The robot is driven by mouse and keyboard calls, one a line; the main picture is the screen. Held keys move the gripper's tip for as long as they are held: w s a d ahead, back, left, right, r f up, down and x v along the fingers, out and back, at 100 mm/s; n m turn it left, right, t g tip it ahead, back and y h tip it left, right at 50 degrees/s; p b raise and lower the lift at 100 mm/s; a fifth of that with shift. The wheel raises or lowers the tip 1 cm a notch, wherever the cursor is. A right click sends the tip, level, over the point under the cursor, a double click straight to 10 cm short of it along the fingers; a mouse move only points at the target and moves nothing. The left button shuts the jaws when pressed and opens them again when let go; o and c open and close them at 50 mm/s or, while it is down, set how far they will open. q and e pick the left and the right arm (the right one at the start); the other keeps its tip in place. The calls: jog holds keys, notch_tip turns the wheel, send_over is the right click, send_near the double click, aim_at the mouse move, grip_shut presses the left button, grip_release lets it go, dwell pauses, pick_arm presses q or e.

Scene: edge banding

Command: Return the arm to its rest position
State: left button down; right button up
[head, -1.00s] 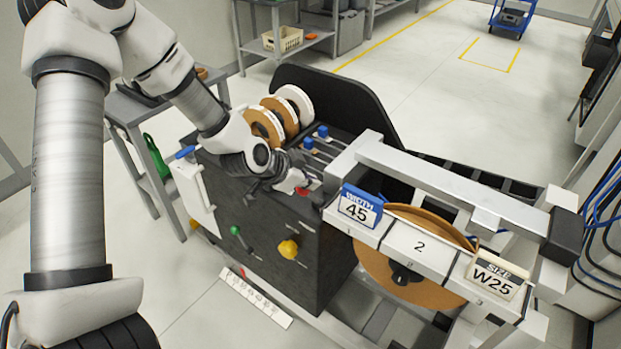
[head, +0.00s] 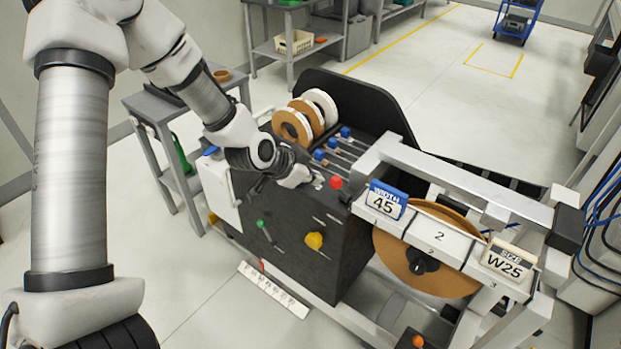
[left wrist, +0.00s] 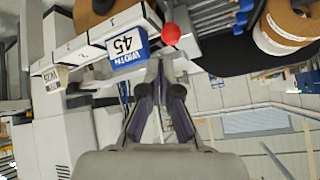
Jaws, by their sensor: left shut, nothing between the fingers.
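My left arm (head: 75,170) comes in from the left and reaches over the dark edge-banding machine (head: 290,235). My left gripper (head: 312,182) is at the machine's top near its front edge, just left of a red ball knob (head: 335,182) and apart from it. In the left wrist view the gripper's dark fingers (left wrist: 158,70) are shut with nothing between them; the red knob (left wrist: 171,33) is beyond the tips. My right gripper is not in view.
A blue "WIDTH 45" sign (head: 385,202) and a "SIZE W25" sign (head: 507,262) stand on the white rail above a brown tape roll (head: 430,262). Blue-capped rods (head: 335,150) and tape rolls (head: 300,118) are behind the gripper. A grey side table (head: 165,105) stands left.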

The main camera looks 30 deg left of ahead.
pick_arm(q)
jog(key=s+d+f+g, duration=0.2)
jog(key=s+f+g, duration=0.1)
jog(key=s+f, duration=0.55)
jog(key=s+d+f+g, duration=0.3)
jog(key=s+f, duration=0.3)
jog(key=f, duration=0.6)
jog(key=s+f+n+g+y, duration=0.1)
jog(key=s+f+n, duration=0.1)
jog(key=s, duration=0.4)
jog(key=s+f+n+g+y, duration=0.1)
jog(key=s+f+n, duration=0.2)
jog(key=s+n, duration=0.2)
jog(key=shift+s+d+y, duration=0.3)
jog(key=shift+s+d, duration=0.15)
jog(key=shift+s, duration=0.65)
